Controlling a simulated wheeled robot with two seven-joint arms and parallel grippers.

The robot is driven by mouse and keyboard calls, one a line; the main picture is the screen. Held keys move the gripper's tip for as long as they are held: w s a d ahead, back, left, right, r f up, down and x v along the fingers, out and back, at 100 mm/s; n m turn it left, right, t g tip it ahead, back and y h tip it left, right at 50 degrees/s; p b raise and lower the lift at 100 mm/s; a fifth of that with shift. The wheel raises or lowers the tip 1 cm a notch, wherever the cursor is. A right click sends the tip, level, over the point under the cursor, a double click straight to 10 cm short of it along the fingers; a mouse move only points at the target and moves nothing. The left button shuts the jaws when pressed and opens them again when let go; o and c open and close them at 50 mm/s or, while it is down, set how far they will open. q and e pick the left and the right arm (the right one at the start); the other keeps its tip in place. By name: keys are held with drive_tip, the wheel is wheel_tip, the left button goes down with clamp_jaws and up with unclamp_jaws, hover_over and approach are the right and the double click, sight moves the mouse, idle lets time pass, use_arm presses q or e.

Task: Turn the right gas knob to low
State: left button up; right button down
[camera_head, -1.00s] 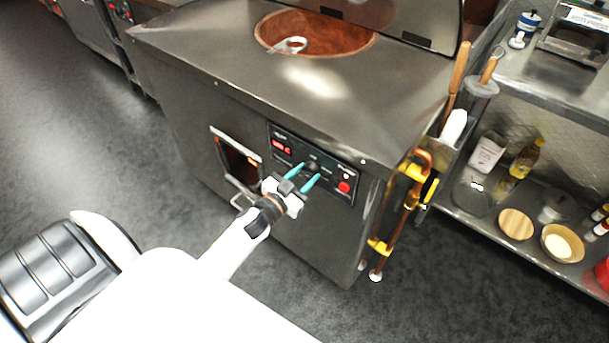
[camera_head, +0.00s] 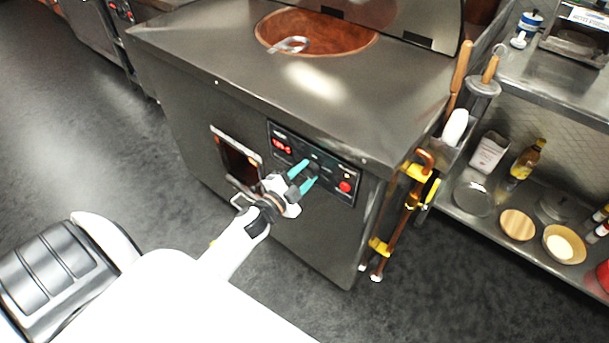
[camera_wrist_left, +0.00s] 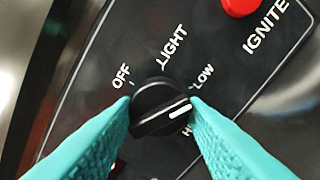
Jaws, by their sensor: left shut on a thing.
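The black gas knob (camera_wrist_left: 158,104) sits on the black control panel (camera_wrist_left: 225,75), with OFF, LIGHT, LOW and HIGH printed around it. Its white line points right, between LOW and the partly covered HIGH mark. My left gripper (camera_wrist_left: 160,101) has its two teal fingers on either side of the knob and is shut on it. In the head view the left gripper (camera_head: 306,174) reaches the panel on the front of the steel tandoor (camera_head: 235,110), and its fingers partly hide the knob. My right gripper is not in view.
A red ignite button (camera_head: 345,187) is right of the knob and a lit red display (camera_head: 282,146) left of it. The oven window (camera_head: 240,162) lies further left. Copper pipes with yellow fittings (camera_head: 415,172) and a loaded shelf (camera_head: 470,215) stand at the right. The floor in front is clear.

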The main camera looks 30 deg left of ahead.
use_arm(q)
drive_tip(key=shift+m, duration=0.5)
drive_tip(key=o, duration=1)
drive_tip(key=shift+c, duration=0.2)
drive_tip(key=s+a, duration=0.1)
drive_tip(key=s, duration=1.1)
drive_tip(key=shift+b, duration=0.45)
